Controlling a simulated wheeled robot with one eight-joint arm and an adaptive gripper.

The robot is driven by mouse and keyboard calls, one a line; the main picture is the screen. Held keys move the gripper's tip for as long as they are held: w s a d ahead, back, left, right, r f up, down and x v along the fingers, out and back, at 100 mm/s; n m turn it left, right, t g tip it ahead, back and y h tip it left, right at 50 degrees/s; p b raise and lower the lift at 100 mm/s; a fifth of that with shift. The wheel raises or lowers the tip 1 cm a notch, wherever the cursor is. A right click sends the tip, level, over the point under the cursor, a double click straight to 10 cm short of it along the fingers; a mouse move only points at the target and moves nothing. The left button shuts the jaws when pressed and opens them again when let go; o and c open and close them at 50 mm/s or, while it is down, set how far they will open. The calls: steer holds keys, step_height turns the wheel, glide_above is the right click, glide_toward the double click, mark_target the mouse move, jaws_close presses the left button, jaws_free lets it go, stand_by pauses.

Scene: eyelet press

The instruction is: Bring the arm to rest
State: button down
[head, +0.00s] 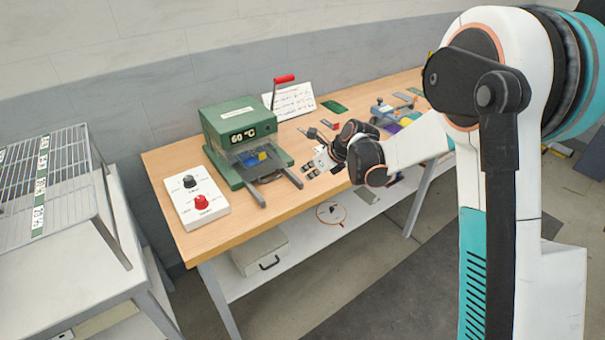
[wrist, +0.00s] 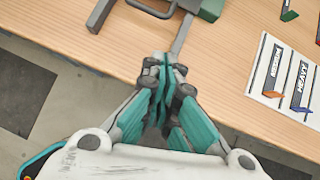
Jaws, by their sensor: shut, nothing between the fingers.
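My gripper (wrist: 166,68) points down toward the front edge of the wooden workbench in the wrist view, with its teal fingers together and nothing between them.
The control box (head: 195,200) with a black and a red knob sits at the bench's left end. A wire rack (head: 45,185) stands on a grey table at left. A white card (wrist: 285,80) with labelled pieces lies right of my gripper. Small parts crowd the bench behind my wrist.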

steer(key=s+d+r+n+h+b, duration=0.1)
steer(key=s+d+r+n+h, duration=0.1)
steer(key=s+d+r+n, duration=0.45)
steer(key=s+d+r+n+h+b, duration=0.1)
steer(key=s+d+r+n, duration=0.2)
steer(key=s+r+n, duration=0.65)
steer(key=s+d+f+n+h, duration=0.1)
steer(key=s+d+n, duration=0.1)
steer(key=s, duration=0.5)
steer(key=s+d+f+n+t+h+b, duration=0.1)
steer(key=s+d+f+n, duration=0.1)
steer(key=s+n, duration=0.3)
steer(key=s+d+f+n+b, duration=0.1)
steer(key=s+d+f+n, duration=0.1)
steer(key=s, duration=0.7)
steer(key=shift+s+d+n+t+h, duration=0.2)
steer(key=shift+d+n+t+h, duration=0.2)
steer(key=shift+d+n, duration=0.35)
steer(key=shift+f, duration=0.1)
